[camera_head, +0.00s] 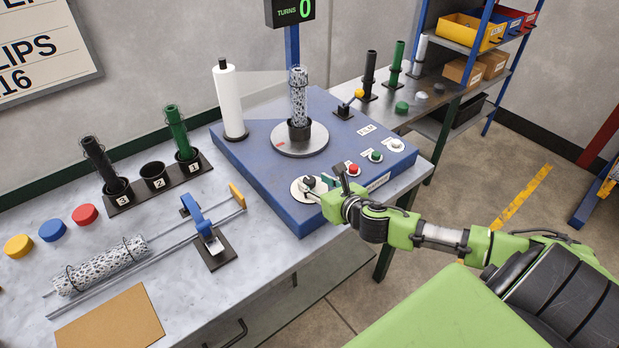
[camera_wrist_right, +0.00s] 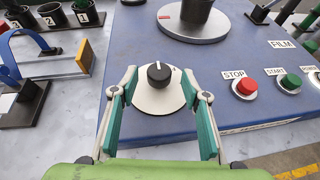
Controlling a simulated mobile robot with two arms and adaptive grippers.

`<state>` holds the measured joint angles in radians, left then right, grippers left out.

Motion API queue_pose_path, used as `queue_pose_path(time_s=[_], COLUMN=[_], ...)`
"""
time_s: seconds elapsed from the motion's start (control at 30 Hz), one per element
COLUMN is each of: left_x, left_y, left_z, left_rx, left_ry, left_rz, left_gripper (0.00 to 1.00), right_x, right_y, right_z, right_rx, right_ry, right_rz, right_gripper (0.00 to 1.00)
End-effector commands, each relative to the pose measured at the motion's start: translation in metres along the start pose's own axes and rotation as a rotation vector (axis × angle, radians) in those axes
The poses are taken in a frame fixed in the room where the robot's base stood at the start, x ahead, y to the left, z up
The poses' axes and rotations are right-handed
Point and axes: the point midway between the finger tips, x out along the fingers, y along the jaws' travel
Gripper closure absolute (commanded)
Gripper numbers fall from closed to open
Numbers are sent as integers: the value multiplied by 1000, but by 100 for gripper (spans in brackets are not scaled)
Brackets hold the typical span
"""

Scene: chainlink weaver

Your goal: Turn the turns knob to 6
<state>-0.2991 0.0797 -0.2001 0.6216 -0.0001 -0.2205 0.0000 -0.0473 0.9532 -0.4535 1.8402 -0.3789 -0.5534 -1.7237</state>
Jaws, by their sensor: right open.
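The turns knob is a black knob (camera_wrist_right: 158,75) with a white pointer line on a round pale dial plate (camera_wrist_right: 158,96), at the front left corner of the blue machine (camera_head: 262,170). In the head view the knob (camera_head: 308,181) shows just left of my right gripper (camera_head: 320,184). In the right wrist view my right gripper (camera_wrist_right: 161,82) is open, with one green-padded finger on each side of the dial plate and the knob between and slightly beyond the tips. I cannot tell whether the fingers touch the plate. The TURNS display (camera_head: 290,11) reads 0. My left gripper is not in view.
To the right of the knob are a red STOP button (camera_wrist_right: 246,85) and a green START button (camera_wrist_right: 290,82). A turntable (camera_head: 299,142) holds a wire mesh roll (camera_head: 298,95) behind the knob. A blue clamp fixture (camera_head: 205,230) stands on the bench at left.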

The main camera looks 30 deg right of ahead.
Motion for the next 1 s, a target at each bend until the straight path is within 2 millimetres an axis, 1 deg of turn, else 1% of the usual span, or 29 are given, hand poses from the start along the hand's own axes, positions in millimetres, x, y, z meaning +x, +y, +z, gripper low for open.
queue_pose_path(time_s=[0.03,0.1,0.3,0.43,0.67,0.7,0.77,0.8,0.83,1.0], left_x=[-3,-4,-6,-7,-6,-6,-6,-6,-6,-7], left_y=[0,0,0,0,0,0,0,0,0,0], left_z=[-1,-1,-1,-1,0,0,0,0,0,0], left_rx=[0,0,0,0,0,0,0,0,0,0], left_ry=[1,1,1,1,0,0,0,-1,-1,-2], left_rz=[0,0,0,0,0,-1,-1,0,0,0], left_gripper=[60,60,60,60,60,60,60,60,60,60], right_x=[9,18,35,38,38,38,38,38,38,38], right_y=[1,1,1,1,1,1,1,1,1,1], right_z=[3,2,0,0,0,0,0,0,0,0], right_rx=[3,3,2,0,0,0,0,0,0,2], right_ry=[-2,-2,0,1,1,1,1,1,1,1], right_rz=[0,0,1,2,2,2,2,2,2,0], right_gripper=[58,58,58,58,58,68,84,94,96,96])
